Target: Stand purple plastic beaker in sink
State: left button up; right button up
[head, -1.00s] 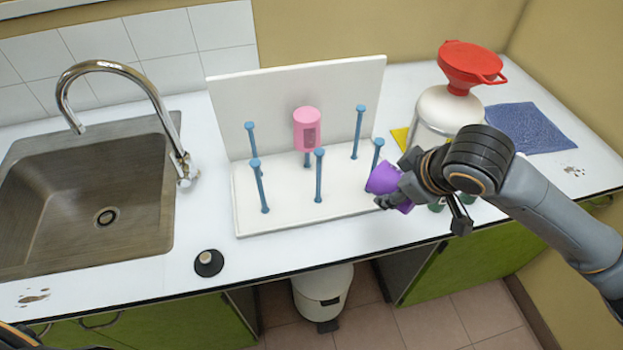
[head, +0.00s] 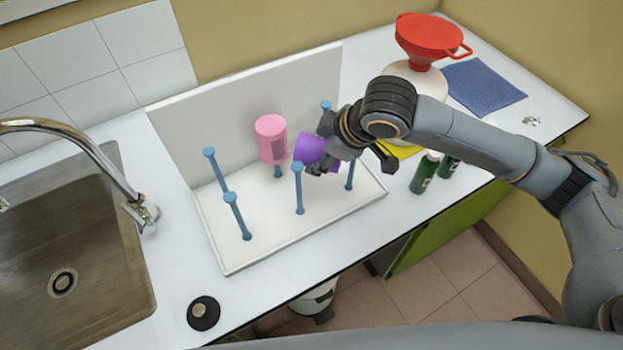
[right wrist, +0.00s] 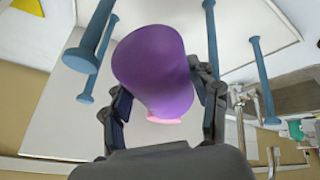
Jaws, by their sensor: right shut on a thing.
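The purple plastic beaker (head: 312,150) is held by my right gripper (head: 325,157), above the drying rack and close to the pink beaker. In the right wrist view the purple beaker (right wrist: 155,70) sits between the two fingers (right wrist: 160,95), tilted, with the pink beaker partly hidden behind it. The sink (head: 120,290) is at the left, with its drain visible and its basin empty where it shows. My left gripper is not in view.
The pink beaker (head: 271,139) hangs on a peg of the white rack (head: 230,258), among several blue pegs. A chrome faucet (head: 85,150) arches over the sink. A black round object (head: 203,312) stands by the front edge. Green bottles (head: 425,172) and a red funnel (head: 430,35) are right.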

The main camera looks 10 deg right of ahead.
notch_tip(320, 180, down, 5)
jog(key=shift+r, duration=0.2)
notch_tip(320, 180, down, 2)
jog(key=shift+w+a+f+p, duration=0.1)
jog(key=shift+w+f+p, duration=0.05)
jog(key=shift+f+p, duration=0.15)
jog(key=shift+f, duration=0.15)
notch_tip(320, 180, down, 4)
jog(key=shift+r, duration=0.1)
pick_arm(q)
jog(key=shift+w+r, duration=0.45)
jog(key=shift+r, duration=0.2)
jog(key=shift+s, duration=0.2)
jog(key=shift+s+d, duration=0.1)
pick_arm(e)
jog(key=o, duration=0.9)
jog(key=shift+c, duration=0.2)
